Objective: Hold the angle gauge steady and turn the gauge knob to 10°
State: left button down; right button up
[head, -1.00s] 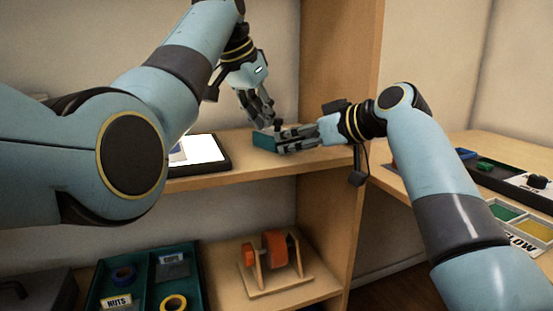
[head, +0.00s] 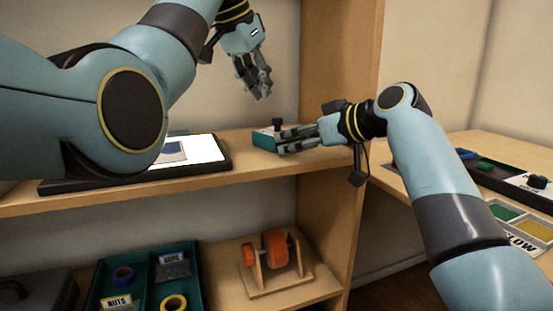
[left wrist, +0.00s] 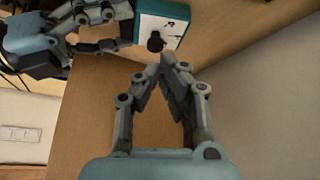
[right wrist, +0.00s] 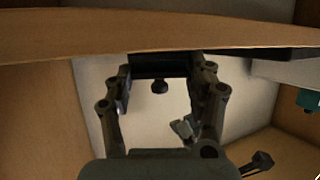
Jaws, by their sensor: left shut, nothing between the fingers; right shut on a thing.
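The angle gauge (head: 266,138) is a teal box with a white face and a black knob (head: 277,123), on the upper shelf. In the left wrist view the gauge (left wrist: 178,42) shows its white face with dark marks, and the knob (left wrist: 156,42) is just beyond my left fingertips. My left gripper (head: 258,94) is shut and empty, above and apart from the knob. My right gripper (head: 284,142) is shut on the gauge from the right side. In the right wrist view the gauge (right wrist: 160,64) is a dark shape between my right fingers. The dial reading is too small to tell.
A tablet (head: 205,153) lies on the shelf left of the gauge. The upright shelf panel (head: 338,70) stands close behind my right gripper. Below are a green tray (head: 201,270) with tape rolls and an orange-wheeled wooden stand (head: 272,250). A side bench (head: 490,145) is at right.

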pick_arm(q)
jog(key=shift+s+d+f, duration=0.1)
jog(key=shift+d+f, duration=0.1)
jog(key=shift+f, duration=0.8)
jog(key=shift+d+f, duration=0.2)
jog(key=shift+f, duration=0.85)
jog(key=shift+s+d+f, duration=0.1)
jog(key=shift+d+f, duration=0.1)
jog(key=shift+f, duration=0.8)
jog(key=shift+w+d, duration=0.1)
jog(key=shift+w, duration=0.05)
jog(key=shift+w+a, duration=0.3)
jog(key=shift+a, duration=0.05)
jog(key=shift+s+a, duration=0.1)
jog(key=shift+s+a, duration=0.15)
jog(key=shift+a, duration=0.05)
notch_tip(320, 180, up, 6)
